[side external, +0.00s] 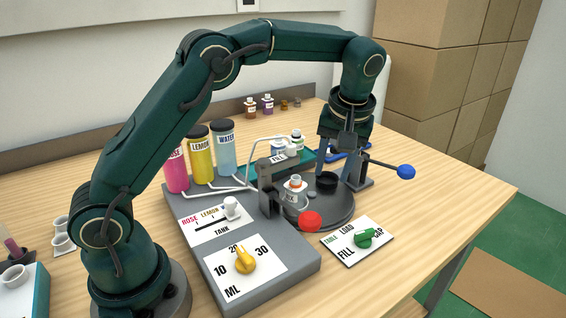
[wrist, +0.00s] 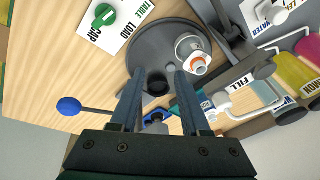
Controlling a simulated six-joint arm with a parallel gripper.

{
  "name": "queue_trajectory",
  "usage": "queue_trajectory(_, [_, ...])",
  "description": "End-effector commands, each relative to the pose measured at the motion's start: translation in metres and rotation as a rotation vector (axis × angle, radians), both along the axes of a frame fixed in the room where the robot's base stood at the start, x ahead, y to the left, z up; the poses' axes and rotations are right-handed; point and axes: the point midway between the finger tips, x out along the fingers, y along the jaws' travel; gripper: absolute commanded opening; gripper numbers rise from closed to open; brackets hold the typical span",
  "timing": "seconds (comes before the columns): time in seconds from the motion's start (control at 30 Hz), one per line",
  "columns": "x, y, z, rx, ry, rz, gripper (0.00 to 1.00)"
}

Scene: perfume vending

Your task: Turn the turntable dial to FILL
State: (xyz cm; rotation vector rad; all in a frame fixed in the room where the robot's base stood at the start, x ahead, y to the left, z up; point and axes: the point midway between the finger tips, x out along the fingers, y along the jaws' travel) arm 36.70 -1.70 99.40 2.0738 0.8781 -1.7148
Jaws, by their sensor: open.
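The green dial knob (side external: 364,238) sits on a white card (side external: 350,254) lettered TABLE, LOAD, FILL and CAP, at the table's front right. I cannot tell which word the knob points to. It also shows at the top left of the wrist view (wrist: 104,15). The dark round turntable (side external: 332,213) bears a small bottle (side external: 295,189) and a black cup-like part (side external: 327,181). My gripper (side external: 339,168) is open and empty, pointing down over the turntable's far side, well apart from the knob. Its two fingers (wrist: 158,72) show spread in the wrist view.
A grey console (side external: 260,290) with a yellow ML dial (side external: 245,260) stands left of the turntable. A red ball-ended lever (side external: 310,221) and a blue one (side external: 405,171) stick out near it. Tall ROSE, LEMON and WATER tanks stand behind. The table right of the card is clear.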

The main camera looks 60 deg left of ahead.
Motion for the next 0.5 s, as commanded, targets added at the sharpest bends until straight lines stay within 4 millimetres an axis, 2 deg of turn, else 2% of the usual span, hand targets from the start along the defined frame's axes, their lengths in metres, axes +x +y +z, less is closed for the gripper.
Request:
queue_trajectory(0.1, [0.005, -0.019, -0.010, -0.044, 0.078, -0.284, 0.46])
queue_trajectory(0.3, [0.010, -0.050, -0.028, -0.126, 0.164, -0.720, 0.46])
queue_trajectory(0.4, [0.012, -0.063, -0.037, -0.161, 0.183, -0.863, 0.46])
queue_trajectory(0.5, [0.011, -0.073, -0.048, -0.196, 0.198, -0.921, 0.46])
